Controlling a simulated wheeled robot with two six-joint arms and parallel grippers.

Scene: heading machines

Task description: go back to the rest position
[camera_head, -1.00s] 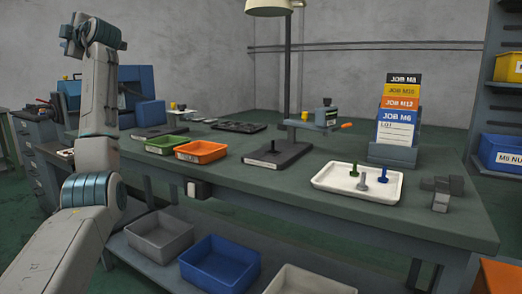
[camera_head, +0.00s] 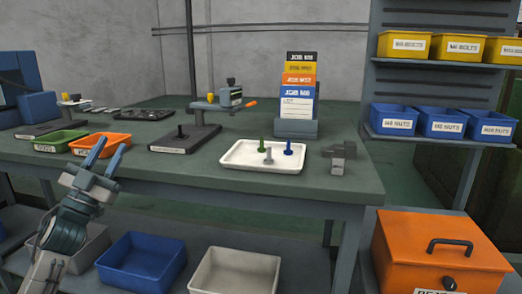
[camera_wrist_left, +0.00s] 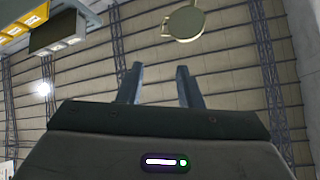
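My left gripper (camera_head: 105,154) is raised in front of the bench's front edge, at the left of the head view, with its fingers pointing up. Its two fingers stand apart with nothing between them. The left wrist view shows the same open, empty fingers (camera_wrist_left: 159,84) against the ceiling. My right gripper is not in either view.
The bench (camera_head: 230,178) holds a green tray (camera_head: 60,136), an orange tray (camera_head: 88,150), a white tray (camera_head: 240,163) with bolts and a card stand (camera_head: 297,128). Bins stand on the shelf below. An orange box (camera_head: 420,235) is at the right.

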